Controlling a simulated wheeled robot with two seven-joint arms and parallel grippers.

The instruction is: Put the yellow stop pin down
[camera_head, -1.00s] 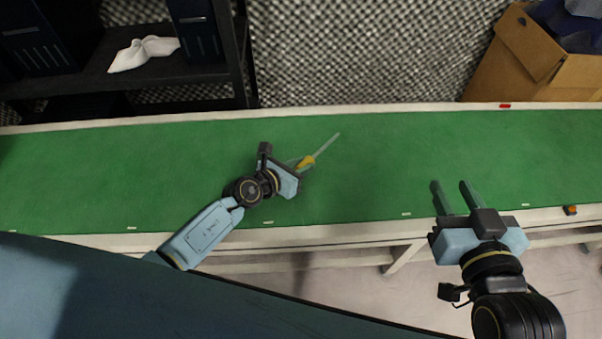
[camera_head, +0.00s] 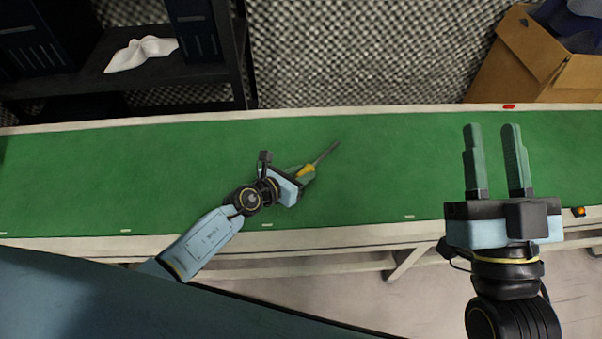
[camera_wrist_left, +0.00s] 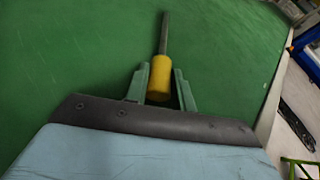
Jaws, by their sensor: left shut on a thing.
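The yellow stop pin (camera_head: 307,170) has a yellow grip and a thin grey shaft that points up and to the right in the head view. My left gripper (camera_head: 305,174) is shut on its yellow part, over the green table surface (camera_head: 400,150). In the left wrist view the yellow part (camera_wrist_left: 159,75) sits between the two green fingers of my left gripper (camera_wrist_left: 160,84), with the shaft pointing away. I cannot tell whether the pin touches the surface. My right gripper (camera_head: 494,140) is open and empty, its fingers apart, above the table's right part.
The green surface is clear around the pin. A pale rail (camera_head: 345,235) runs along the near edge. A cardboard box (camera_head: 515,60) stands behind the table at right. A black shelf (camera_head: 190,75) with a white cloth (camera_head: 140,53) is at back left. An orange button (camera_head: 578,211) sits at the right near edge.

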